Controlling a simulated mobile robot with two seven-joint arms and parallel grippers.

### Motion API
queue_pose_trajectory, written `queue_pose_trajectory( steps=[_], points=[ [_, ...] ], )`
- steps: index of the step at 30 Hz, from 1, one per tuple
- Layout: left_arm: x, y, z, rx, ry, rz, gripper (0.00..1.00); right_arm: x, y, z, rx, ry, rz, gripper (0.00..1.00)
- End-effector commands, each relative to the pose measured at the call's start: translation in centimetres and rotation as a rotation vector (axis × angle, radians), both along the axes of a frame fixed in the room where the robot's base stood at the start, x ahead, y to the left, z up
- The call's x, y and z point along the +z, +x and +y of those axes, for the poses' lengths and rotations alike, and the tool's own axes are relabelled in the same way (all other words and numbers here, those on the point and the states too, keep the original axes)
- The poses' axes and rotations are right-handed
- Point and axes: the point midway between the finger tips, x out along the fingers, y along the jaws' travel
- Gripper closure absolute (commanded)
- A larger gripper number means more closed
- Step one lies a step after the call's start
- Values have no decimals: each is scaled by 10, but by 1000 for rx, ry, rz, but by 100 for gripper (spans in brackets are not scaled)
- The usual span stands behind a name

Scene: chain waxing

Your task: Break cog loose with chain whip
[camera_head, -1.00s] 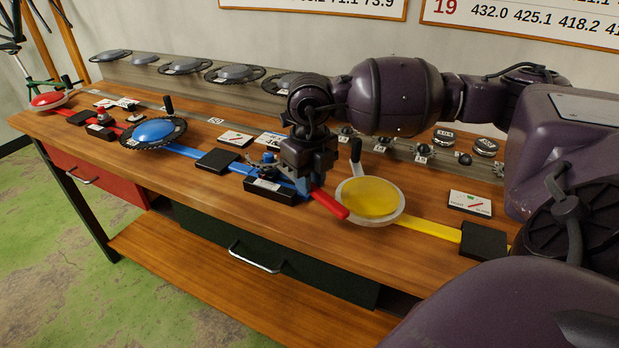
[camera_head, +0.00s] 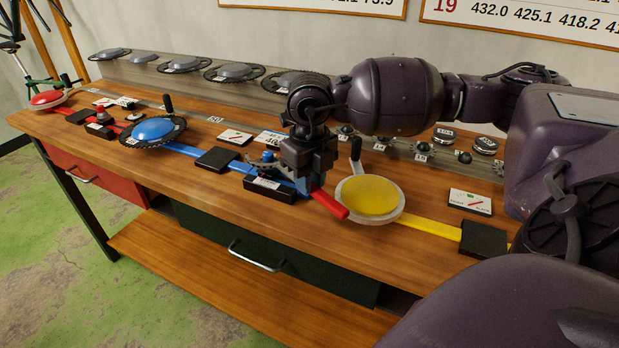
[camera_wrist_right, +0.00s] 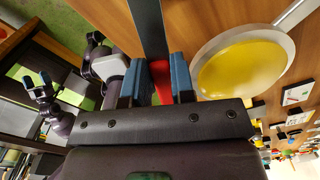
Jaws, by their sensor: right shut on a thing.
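My right gripper (camera_head: 312,190) is over the front middle of the bench, shut on the red handle (camera_head: 331,204) of a tool, which I take to be the chain whip. In the right wrist view the red grip (camera_wrist_right: 161,78) sits between the blue finger pads, with a dark flat bar (camera_wrist_right: 149,30) in line beyond it. Left of the gripper, a blue knob (camera_head: 268,157) stands by a black labelled block (camera_head: 269,190). The cog is not clearly visible there; the gripper may hide it. My left gripper seems to show small at the left of the wrist view (camera_wrist_right: 42,92); its jaws are unclear.
A yellow disc in a pale ring (camera_head: 371,196) with an upright handle is close right of the red handle. A blue disc on a dark chainring (camera_head: 153,130) lies left. Small cards and knobs line the back.

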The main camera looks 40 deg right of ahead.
Motion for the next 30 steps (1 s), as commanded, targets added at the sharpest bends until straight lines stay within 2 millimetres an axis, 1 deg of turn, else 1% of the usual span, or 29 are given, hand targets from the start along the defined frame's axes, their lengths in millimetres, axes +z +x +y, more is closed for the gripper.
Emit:
queue_pose_trajectory(
  steps=[30],
  points=[
    [-10,-3,0,-2,2,13,5,-16,0,0,0,0,0,100]
  ],
)
